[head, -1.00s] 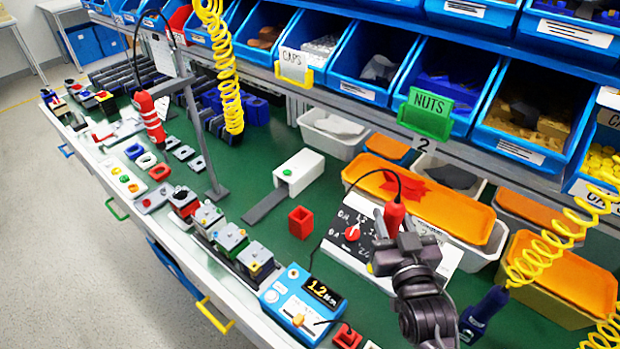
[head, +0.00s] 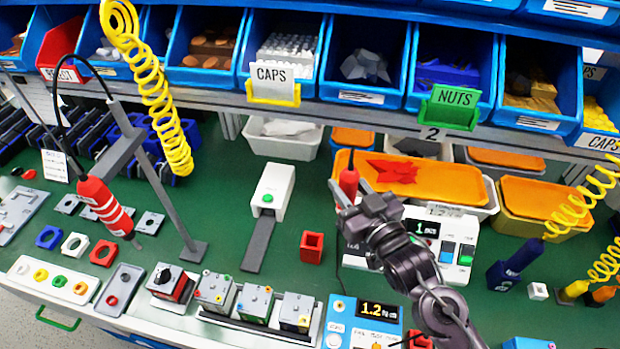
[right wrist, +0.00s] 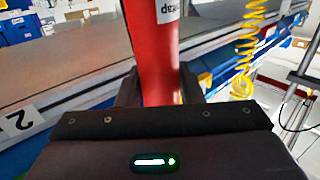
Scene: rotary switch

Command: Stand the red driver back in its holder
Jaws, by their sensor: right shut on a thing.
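My right gripper (head: 364,205) is shut around the handle of a red driver (head: 348,182), which stands roughly upright in it. In the right wrist view the red handle (right wrist: 152,50) with a partly legible label rises between the fingers. The driver's lower end is hidden behind the gripper in the head view. A small red square open-topped cup (head: 312,247), which looks like the holder, stands on the green bench left of and nearer than the gripper. It looks empty. My left gripper is not in view.
A white control unit (head: 458,232) with a display stands behind and right of my right arm. A white dispenser with a grey ramp (head: 270,192) is left of the cup. Another red driver (head: 105,205) hangs by a stand. Green bench around the cup is clear.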

